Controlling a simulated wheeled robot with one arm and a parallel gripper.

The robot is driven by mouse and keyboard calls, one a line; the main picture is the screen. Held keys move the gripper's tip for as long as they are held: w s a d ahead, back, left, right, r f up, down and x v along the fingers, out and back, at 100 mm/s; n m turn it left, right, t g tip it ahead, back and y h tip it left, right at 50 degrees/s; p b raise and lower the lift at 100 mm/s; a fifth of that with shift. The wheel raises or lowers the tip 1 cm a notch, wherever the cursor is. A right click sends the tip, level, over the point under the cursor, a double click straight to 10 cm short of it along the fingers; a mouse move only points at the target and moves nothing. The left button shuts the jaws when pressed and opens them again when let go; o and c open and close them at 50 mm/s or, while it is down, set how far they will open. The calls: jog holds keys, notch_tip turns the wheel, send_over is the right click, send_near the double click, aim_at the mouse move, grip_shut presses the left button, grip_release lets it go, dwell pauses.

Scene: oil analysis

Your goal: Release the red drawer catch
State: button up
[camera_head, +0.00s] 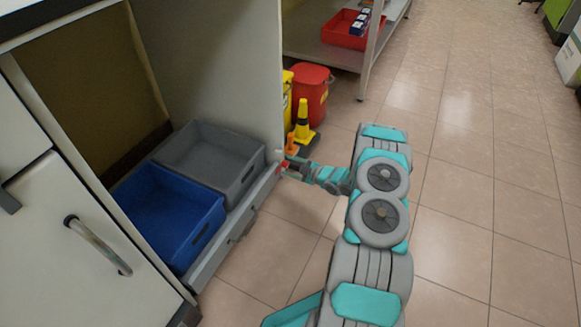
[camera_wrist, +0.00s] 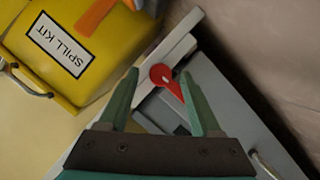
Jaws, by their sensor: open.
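The red drawer catch (camera_wrist: 165,76) is a small pointed lever with a round head on the corner of the grey drawer (camera_wrist: 220,95). In the wrist view it lies between the open fingers of my gripper (camera_wrist: 160,78), closer to the right finger. I cannot tell whether a finger touches it. In the head view the drawer (camera_head: 236,228) is pulled out of the white cabinet, and my gripper (camera_head: 284,168) is at its far right corner. The catch is tiny there and mostly hidden by the gripper.
The drawer holds a blue bin (camera_head: 165,210) and a grey bin (camera_head: 215,150). A yellow SPILL KIT container (camera_wrist: 50,45) stands close to my gripper. A red bin (camera_head: 313,95) and a yellow-black cone (camera_head: 303,125) stand behind. The tiled floor at right is clear.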

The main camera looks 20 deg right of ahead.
jog(key=shift+w, duration=0.1)
grip_shut()
dwell(0.5)
